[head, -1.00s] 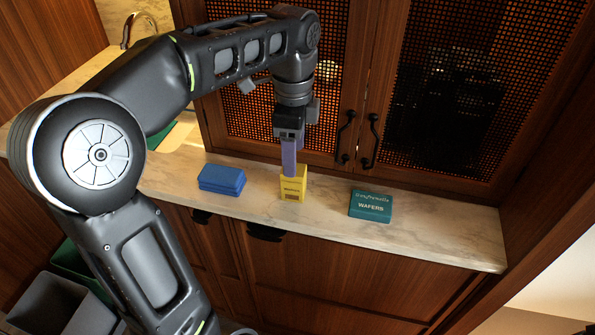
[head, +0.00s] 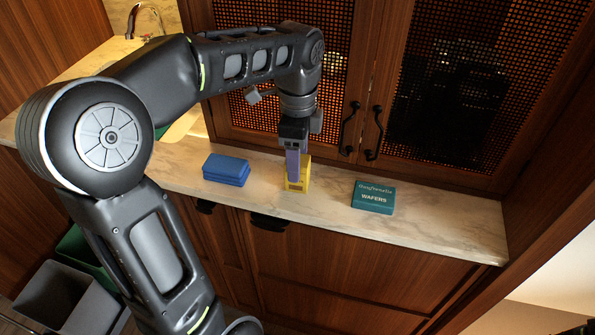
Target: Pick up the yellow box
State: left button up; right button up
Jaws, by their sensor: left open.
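The yellow box (head: 304,175) stands on the marble counter in the head view, between a blue item and a teal box. My left gripper (head: 294,170) points straight down at the yellow box, and its fingers overlap the box's upper part. The jaws are open, with a finger covering part of the box's front. I cannot tell whether the fingers touch the box. My right gripper is not in view.
A stack of blue sponges or cloths (head: 226,169) lies left of the yellow box. A teal wafers box (head: 374,197) lies to the right. Cabinet doors with black handles (head: 349,128) rise behind the counter (head: 440,222). Grey and green bins (head: 70,295) stand at lower left.

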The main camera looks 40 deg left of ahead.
aim_at(302, 186)
pick_arm(q)
jog(key=shift+f, duration=1.9)
jog(key=shift+c, duration=0.2)
grip_shut()
